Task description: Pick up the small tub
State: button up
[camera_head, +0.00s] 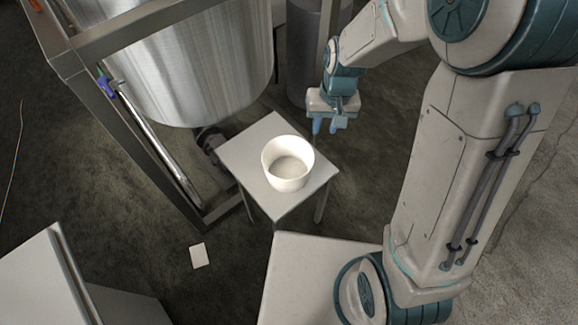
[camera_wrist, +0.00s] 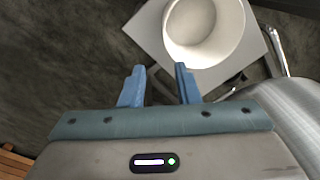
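The small tub (camera_head: 288,164) is white, round and open-topped. It stands upright on a small white square table in the head view. It also shows at the top of the wrist view (camera_wrist: 203,57), partly cut off by the frame edge. Its inside looks empty. My gripper (camera_head: 329,128) is to the right of the tub and apart from it, beyond the table's edge. In the wrist view my gripper's two blue fingers (camera_wrist: 159,70) stand apart with nothing between them. The tub lies ahead of the fingertips and to the right.
The small table (camera_head: 246,152) has narrow free room around the tub. A large steel tank (camera_head: 190,60) in a metal frame (camera_head: 95,80) stands behind and left of it. A grey cylinder (camera_head: 308,50) stands behind. A white card (camera_head: 198,255) lies on the dark floor.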

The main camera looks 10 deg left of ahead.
jog(key=b, duration=0.3)
send_over(310, 163)
jog(key=w, duration=0.1)
notch_tip(310, 163, down, 12)
jog(key=shift+f, duration=0.25)
jog(key=shift+s+f+b, duration=0.15)
jog(key=shift+f+b, duration=0.2)
jog(key=shift+f, duration=1.2)
jog(key=shift+s+f+b, duration=0.15)
jog(key=shift+f+b, duration=0.2)
jog(key=shift+f, duration=1.15)
jog(key=shift+c, duration=0.3)
grip_shut()
